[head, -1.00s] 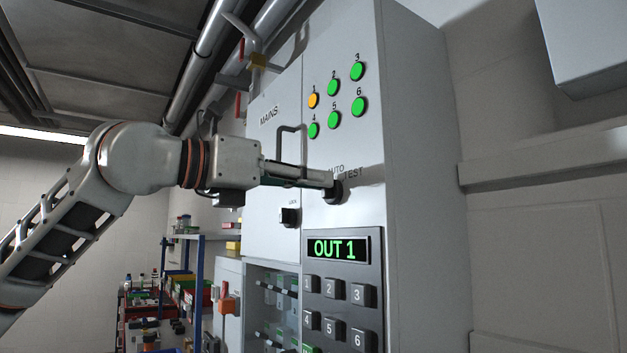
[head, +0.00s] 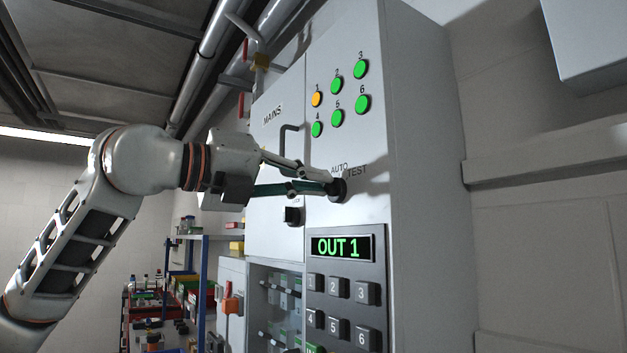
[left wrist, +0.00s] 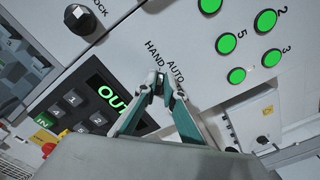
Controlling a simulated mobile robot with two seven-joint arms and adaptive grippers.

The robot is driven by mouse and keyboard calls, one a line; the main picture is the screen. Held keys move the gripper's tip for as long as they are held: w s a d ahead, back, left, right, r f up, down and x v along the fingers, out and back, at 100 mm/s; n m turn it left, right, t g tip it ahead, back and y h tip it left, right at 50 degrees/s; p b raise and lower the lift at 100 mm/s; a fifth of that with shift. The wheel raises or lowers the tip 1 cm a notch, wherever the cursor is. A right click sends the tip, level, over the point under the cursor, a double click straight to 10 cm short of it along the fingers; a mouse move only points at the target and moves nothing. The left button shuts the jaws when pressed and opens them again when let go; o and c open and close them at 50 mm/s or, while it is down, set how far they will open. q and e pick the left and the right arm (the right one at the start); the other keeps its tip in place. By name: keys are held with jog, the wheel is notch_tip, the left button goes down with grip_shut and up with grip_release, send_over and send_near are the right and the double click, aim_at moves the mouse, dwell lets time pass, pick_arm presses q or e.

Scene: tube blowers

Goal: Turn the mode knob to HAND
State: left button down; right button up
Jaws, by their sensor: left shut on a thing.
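The mode knob (head: 339,190) is a black rotary knob on the grey cabinet front, above the green OUT 1 display (head: 341,247). AUTO and TEST show beside it in the head view; the gripper covers HAND there. In the left wrist view HAND (left wrist: 154,53) and AUTO (left wrist: 176,72) are printed by the knob (left wrist: 160,84). My left gripper (head: 329,184) is shut on the mode knob, its fingertips on either side. It also shows in the left wrist view (left wrist: 159,88). The fingers hide most of the knob, so I cannot tell where it points. My right gripper is not in view.
Numbered lamps (head: 336,116), one orange and several green, sit above the knob. A keypad (head: 339,288) lies below. A door handle (head: 289,142) and a black lock knob (head: 292,216) are at the left. Shelves with bins (head: 172,300) stand at the lower left.

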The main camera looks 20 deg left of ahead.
pick_arm(q)
jog(key=shift+n, duration=0.6)
jog(key=c, duration=2.1)
grip_release()
jog(key=shift+c, duration=0.2)
jog(key=v, duration=1.2)
jog(key=shift+f, duration=0.1)
